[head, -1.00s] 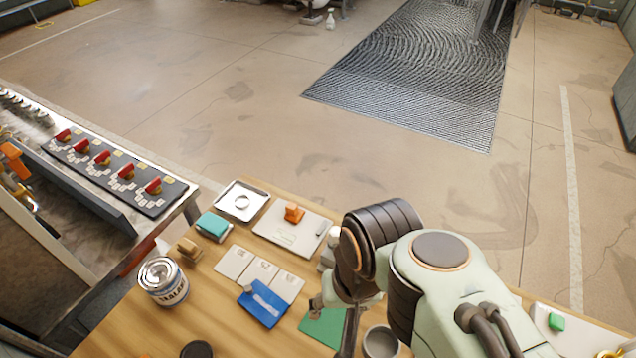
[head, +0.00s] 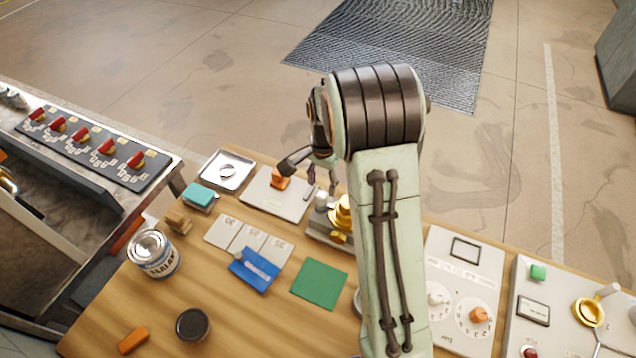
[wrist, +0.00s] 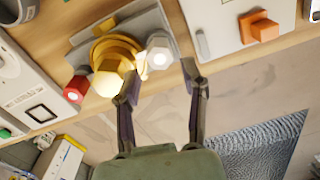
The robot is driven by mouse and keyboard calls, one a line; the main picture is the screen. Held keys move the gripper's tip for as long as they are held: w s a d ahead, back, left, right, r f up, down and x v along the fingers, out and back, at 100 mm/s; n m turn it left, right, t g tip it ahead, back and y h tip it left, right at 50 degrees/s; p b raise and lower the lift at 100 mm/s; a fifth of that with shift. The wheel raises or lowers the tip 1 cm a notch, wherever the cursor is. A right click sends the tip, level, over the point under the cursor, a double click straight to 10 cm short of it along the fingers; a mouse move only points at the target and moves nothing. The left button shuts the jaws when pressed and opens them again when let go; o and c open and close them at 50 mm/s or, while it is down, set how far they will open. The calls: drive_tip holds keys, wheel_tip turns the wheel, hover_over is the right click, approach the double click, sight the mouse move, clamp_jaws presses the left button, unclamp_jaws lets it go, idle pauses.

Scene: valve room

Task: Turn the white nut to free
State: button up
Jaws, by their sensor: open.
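The white nut (wrist: 159,52) is a pale hexagonal piece on a grey block (wrist: 176,22), beside a brass fitting (wrist: 112,62) in the wrist view. A red nut (wrist: 76,89) sits on the other side of the brass. In the head view the white nut (head: 321,199) shows at the left of the brass fitting (head: 342,212), partly hidden by my arm. My gripper (wrist: 160,78) is open and empty. Its fingertips appear on either side of the white nut in the wrist view; their height above it is hard to judge. It also shows in the head view (head: 302,172).
An orange knob on a white plate (head: 268,203) stands close behind and left of the fitting. A green mat (head: 320,285) lies in front. Dial panels (head: 468,250) stand to the right. Cards, a blue pouch (head: 256,270) and a can (head: 153,254) are at left.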

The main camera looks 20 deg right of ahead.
sight(322, 194)
wheel_tip(322, 194, down, 4)
drive_tip(key=shift+f, duration=0.25)
clamp_jaws()
